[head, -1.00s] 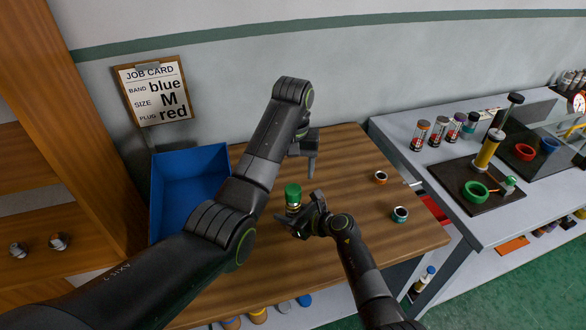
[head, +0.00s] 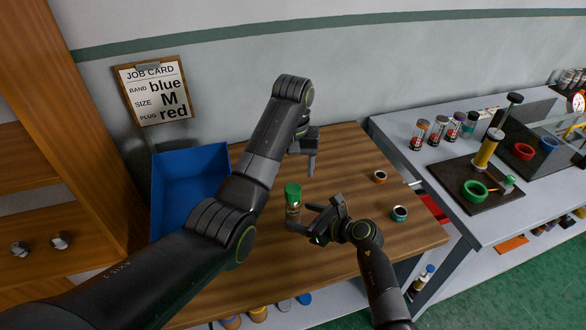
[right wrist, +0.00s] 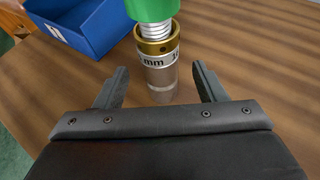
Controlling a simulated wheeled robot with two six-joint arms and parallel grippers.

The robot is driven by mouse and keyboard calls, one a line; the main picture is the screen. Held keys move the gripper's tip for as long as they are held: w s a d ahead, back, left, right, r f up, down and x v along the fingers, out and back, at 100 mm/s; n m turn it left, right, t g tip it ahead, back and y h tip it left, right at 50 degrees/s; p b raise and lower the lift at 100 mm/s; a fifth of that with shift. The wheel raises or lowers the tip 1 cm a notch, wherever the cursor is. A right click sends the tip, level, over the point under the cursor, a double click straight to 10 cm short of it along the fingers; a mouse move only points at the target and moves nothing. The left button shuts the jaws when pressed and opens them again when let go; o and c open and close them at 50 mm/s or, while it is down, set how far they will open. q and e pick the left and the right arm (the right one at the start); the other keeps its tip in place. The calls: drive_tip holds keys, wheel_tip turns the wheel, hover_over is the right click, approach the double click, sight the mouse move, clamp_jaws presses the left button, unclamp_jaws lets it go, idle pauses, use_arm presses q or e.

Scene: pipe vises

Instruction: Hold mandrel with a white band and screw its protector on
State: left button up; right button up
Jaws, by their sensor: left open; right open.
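A mandrel (head: 293,212) with a green protector (head: 292,191) on top stands upright on the wooden table. In the right wrist view its white band (right wrist: 158,60) carries "mm" lettering below a brass collar (right wrist: 157,45). Silver thread (right wrist: 154,30) shows between the collar and the green protector (right wrist: 150,8). My right gripper (head: 300,217) is open, its fingers on either side of the mandrel's lower part, apart from it in the right wrist view. My left gripper (head: 303,153) is open and empty, above the table behind the mandrel.
Two small ring-like parts, one orange-marked (head: 380,177) and one teal-marked (head: 400,214), lie at the table's right. A blue bin (head: 188,165) stands at the left. A grey bench (head: 415,165) holds several cylinders and a dark vise board (head: 480,200). A job card (head: 153,90) hangs on the wall.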

use_arm(q)
drive_tip(key=shift+f+b, duration=0.7)
drive_tip(key=shift+f, duration=0.05)
use_arm(e)
drive_tip(key=v, duration=1.1)
drive_tip(key=shift+d, duration=0.2)
drive_tip(key=shift+s, duration=0.1)
